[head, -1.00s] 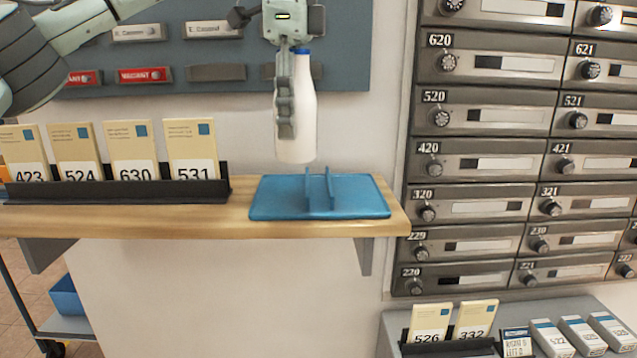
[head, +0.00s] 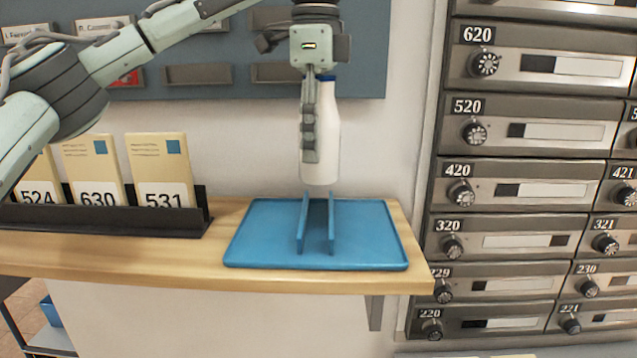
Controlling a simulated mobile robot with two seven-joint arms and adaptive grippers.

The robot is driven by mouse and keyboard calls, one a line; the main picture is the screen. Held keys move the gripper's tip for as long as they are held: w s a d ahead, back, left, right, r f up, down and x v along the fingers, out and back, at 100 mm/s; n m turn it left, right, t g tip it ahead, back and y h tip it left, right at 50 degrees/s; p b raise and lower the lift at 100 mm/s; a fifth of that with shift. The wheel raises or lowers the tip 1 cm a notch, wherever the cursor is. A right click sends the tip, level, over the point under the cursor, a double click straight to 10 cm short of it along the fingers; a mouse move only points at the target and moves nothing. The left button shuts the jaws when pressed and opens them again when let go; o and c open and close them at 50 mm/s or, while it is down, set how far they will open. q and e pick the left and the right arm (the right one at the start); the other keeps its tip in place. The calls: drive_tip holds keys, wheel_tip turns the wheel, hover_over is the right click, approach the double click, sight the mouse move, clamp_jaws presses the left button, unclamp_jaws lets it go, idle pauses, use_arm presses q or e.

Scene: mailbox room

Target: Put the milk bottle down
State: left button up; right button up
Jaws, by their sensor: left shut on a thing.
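The milk bottle (head: 328,135) is white with a blue cap and hangs upright. My left gripper (head: 310,150) is shut on it from above, with one finger showing along its left side. The bottle's base is just above or behind the back of a blue tray (head: 375,240); I cannot tell whether it touches anything. The tray lies on a wooden shelf (head: 130,262) and has two upright blue dividers (head: 317,222) near its middle. My right gripper is not in view.
A black rack (head: 110,220) with numbered cards 524, 630 and 531 stands left of the tray. A wall of metal mailboxes (head: 535,160) is close on the right. A grey name board (head: 210,45) hangs behind. The tray's right part is clear.

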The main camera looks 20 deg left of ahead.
sight(316, 177)
use_arm(q)
drive_tip(key=shift+f, duration=0.9)
wheel_tip(316, 177, down, 4)
drive_tip(key=shift+r, duration=0.1)
drive_tip(key=shift+f, duration=0.25)
drive_tip(key=o, duration=1.3)
drive_tip(key=shift+f, duration=0.1)
drive_tip(key=o, duration=0.4)
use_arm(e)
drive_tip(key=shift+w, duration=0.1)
